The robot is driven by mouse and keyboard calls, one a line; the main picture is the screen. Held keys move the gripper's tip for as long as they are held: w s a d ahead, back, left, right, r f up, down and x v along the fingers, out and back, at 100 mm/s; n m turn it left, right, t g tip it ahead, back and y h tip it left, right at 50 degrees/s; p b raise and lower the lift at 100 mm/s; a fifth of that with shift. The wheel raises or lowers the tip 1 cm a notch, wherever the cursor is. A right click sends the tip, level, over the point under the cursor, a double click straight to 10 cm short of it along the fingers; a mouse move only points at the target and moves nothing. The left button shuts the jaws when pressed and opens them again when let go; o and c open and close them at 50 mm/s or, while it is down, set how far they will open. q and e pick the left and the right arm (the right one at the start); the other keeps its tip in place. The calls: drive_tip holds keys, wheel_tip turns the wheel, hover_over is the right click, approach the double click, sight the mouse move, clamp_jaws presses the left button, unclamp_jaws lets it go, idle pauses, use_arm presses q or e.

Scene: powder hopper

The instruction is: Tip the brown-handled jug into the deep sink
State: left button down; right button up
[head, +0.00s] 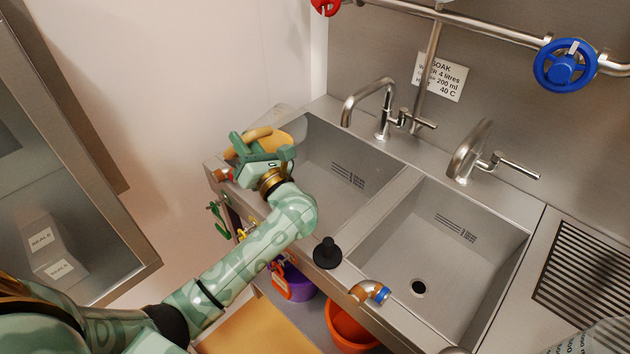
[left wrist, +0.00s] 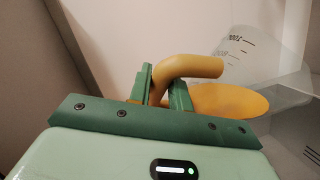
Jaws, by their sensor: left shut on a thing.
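My left gripper (head: 252,146) is shut on the tan-brown handle (left wrist: 192,67) of a clear jug (left wrist: 285,58) with dark measuring marks. The jug also shows in the head view (head: 289,117), partly hidden behind the gripper, at the left end of the left sink basin (head: 340,150). An orange-yellow surface (left wrist: 228,101) shows in the jug. I cannot tell exactly how far the jug is tilted. A second basin (head: 400,255) with a dark drain hole lies to the right. Which basin is deeper is hard to tell. My right gripper is not in view.
Two taps (head: 384,110) (head: 470,150) stand behind the basins. A black plunger-like stopper (head: 327,254) sits on the front rim. A purple bucket (head: 298,284) and an orange bucket (head: 350,328) are below. A clear container (head: 600,338) stands at bottom right, by a drain grate (head: 580,265).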

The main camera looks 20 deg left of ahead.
use_arm(q)
drive_tip(key=shift+w+d+m+t+y+b, duration=0.1)
drive_tip(key=shift+d+m+t+y+b, duration=0.4)
drive_tip(key=shift+m+t+y+b, duration=0.45)
idle(0.7)
drive_tip(key=shift+w+d+f+m+t+b, duration=0.1)
drive_tip(key=shift+d+m+t+b, duration=0.3)
drive_tip(key=shift+m+t, duration=0.3)
drive_tip(key=shift+d+m+t+b, duration=0.3)
drive_tip(key=shift+m+t+b, duration=0.15)
drive_tip(key=shift+m, duration=0.4)
idle(0.4)
